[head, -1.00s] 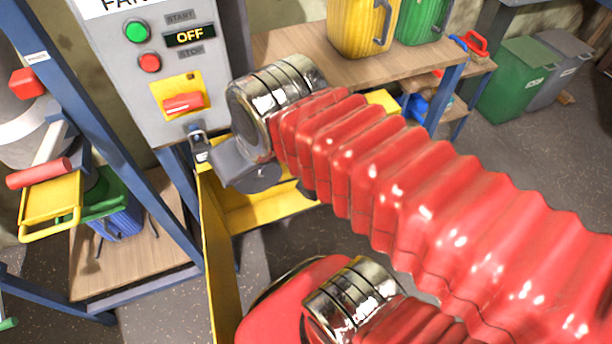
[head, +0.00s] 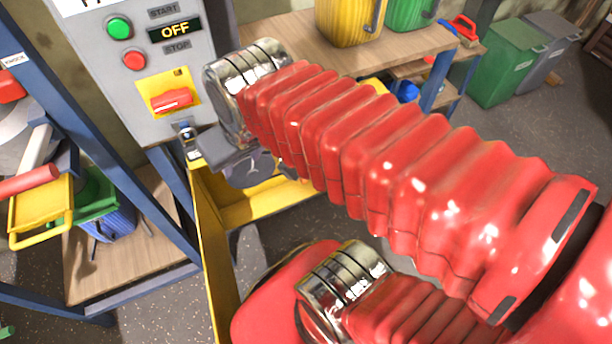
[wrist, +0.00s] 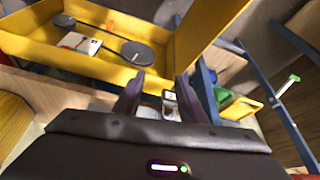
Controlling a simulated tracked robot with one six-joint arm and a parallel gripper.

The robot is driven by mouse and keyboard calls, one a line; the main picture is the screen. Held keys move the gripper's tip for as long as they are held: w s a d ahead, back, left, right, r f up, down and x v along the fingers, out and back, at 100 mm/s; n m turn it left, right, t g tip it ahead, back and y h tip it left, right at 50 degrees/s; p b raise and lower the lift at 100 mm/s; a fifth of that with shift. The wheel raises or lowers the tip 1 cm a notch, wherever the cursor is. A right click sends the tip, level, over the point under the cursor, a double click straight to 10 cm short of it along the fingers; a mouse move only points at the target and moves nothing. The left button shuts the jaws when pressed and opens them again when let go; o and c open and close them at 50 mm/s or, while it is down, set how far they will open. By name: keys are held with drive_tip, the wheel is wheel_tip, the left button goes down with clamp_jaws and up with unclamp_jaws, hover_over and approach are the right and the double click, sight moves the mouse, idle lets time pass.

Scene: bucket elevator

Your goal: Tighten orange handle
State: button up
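No handle that is clearly orange shows. A red-orange handle (head: 172,99) sits on a yellow plate on the grey control box in the head view. A red cylindrical grip (head: 28,181) is at the left edge. In the wrist view my gripper (wrist: 158,85) has its two dark fingers apart, with a small silver-grey piece (wrist: 170,104) seen between or beyond them. I cannot tell whether they touch it. In the head view my dark gripper body lies below the control box, partly hidden behind my red arm.
A yellow open box (wrist: 75,45) holds a black round-ended tool and a white card. A blue frame (head: 105,120) stands at left with a yellow tray (head: 40,208). Yellow and green containers (head: 350,25) stand on a wooden bench. Green and grey bins (head: 505,72) are at right beside open floor.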

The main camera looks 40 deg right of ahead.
drive_tip(key=w+d+f+m+g+h, duration=0.1)
drive_tip(key=w+d+f, duration=0.4)
drive_tip(key=d+f, duration=0.8)
drive_tip(key=w+d+f+h, duration=0.1)
drive_tip(key=w+d+f, duration=0.3)
drive_tip(key=d+f, duration=0.9)
drive_tip(key=d+f+t, duration=0.3)
drive_tip(key=d+f, duration=0.1)
drive_tip(key=f, duration=1.2)
drive_tip(key=s+a+f+m+t+h, duration=0.1)
drive_tip(key=s+a+f+t, duration=0.2)
drive_tip(key=s+f+t, duration=0.2)
wheel_tip(320, 180, down, 3)
drive_tip(key=shift+a+r+t, duration=0.1)
drive_tip(key=shift+a+t, duration=0.3)
drive_tip(key=shift+t, duration=0.3)
drive_tip(key=x, duration=1.3)
drive_tip(key=shift+w+d+f, duration=0.25)
drive_tip(key=shift+d, duration=0.05)
